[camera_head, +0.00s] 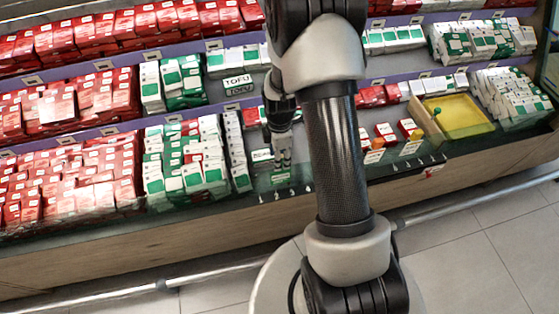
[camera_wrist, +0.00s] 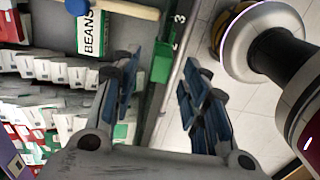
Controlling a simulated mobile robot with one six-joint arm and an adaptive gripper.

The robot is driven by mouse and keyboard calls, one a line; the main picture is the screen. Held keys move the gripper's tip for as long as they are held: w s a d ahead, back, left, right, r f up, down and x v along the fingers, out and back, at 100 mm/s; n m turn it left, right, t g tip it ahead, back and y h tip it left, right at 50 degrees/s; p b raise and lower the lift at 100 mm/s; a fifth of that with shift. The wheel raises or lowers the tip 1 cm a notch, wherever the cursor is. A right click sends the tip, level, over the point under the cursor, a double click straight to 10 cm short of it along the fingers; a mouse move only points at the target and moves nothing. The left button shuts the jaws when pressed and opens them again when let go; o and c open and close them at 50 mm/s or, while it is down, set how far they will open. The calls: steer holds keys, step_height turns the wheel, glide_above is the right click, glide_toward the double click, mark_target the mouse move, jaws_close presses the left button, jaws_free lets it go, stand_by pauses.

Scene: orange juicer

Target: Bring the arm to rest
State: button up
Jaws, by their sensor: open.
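My gripper (camera_head: 282,155) is in front of the shelf unit, partly hidden behind my own arm's dark link in the head view. In the wrist view my gripper (camera_wrist: 160,85) has its two blue-padded fingers spread wide apart, with nothing held between them. A green tag (camera_wrist: 163,62) on the shelf's front edge shows beyond the gap. The arm is bent, with its lower link upright in the middle of the head view.
Shelves hold rows of red boxes (camera_head: 75,185) and green-and-white boxes (camera_head: 185,165). A yellow tray (camera_head: 457,117) stands at the right. A white box marked BEANS (camera_wrist: 92,33) shows in the wrist view. The tiled floor (camera_head: 480,250) at lower right is clear.

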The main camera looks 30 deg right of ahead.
step_height(320, 180, up, 8)
steer(key=shift+r, duration=0.25)
steer(key=s+a+r+m+t, duration=0.1)
steer(key=s+a+r+m, duration=0.2)
steer(key=r, duration=0.5)
steer(key=s+a+r+m+t, duration=0.1)
steer(key=s+a+r+m, duration=0.25)
steer(key=r, duration=0.45)
steer(key=s+a+r+m+t, duration=0.1)
steer(key=s+a+r+m, duration=0.2)
steer(key=s, duration=0.3)
steer(key=s+a+r+m+t, duration=0.1)
steer(key=s+a+r+m, duration=0.2)
steer(key=s+m, duration=0.2)
steer(key=shift+s+r+t, duration=0.3)
steer(key=shift+s+r, duration=0.05)
steer(key=shift+s, duration=0.8)
